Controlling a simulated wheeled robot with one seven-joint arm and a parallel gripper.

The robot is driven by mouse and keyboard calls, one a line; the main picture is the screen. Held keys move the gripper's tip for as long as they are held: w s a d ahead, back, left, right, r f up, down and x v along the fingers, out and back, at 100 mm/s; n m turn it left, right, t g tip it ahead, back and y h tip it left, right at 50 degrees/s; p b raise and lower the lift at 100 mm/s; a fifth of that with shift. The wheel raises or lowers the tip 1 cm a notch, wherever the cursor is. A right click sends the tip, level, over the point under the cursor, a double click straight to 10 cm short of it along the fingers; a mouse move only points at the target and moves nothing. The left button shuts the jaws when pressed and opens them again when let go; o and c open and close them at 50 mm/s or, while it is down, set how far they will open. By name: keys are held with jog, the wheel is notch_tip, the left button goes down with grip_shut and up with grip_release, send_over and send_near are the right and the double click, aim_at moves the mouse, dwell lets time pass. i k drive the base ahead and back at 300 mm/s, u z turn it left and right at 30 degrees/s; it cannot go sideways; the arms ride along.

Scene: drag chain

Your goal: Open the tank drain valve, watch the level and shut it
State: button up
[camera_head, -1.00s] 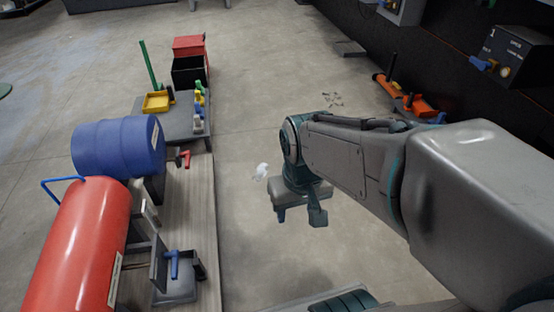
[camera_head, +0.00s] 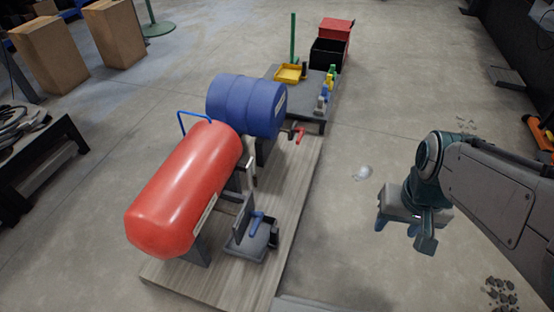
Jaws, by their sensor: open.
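A red horizontal tank (camera_head: 185,190) lies on a wooden platform (camera_head: 285,225), with a blue bent pipe (camera_head: 190,118) at its upper end. A blue drum (camera_head: 245,105) lies on its side behind it. A red-handled valve (camera_head: 299,135) sticks out at the drum's right end. A blue handle (camera_head: 256,222) stands on a small grey stand (camera_head: 252,242) to the right of the red tank. I cannot tell which handle is the tank drain valve, and I see no readable level. My gripper (camera_head: 405,225) points down over the floor right of the platform, empty and apart from everything.
A grey table (camera_head: 300,98) with a yellow tray (camera_head: 290,74) and several bottles stands behind the drum. Red and black bins (camera_head: 330,52) are beyond it. A dark bench (camera_head: 40,165) and cardboard boxes (camera_head: 115,32) are at left. A pale patch (camera_head: 363,173) marks the otherwise open floor.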

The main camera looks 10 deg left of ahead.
aim_at(258, 216)
jog(key=u, duration=0.05)
jog(key=k, duration=0.5)
jog(key=u, duration=1.05)
jog(key=k, duration=0.7)
jog(key=z, duration=1.1)
jog(key=i, duration=0.5)
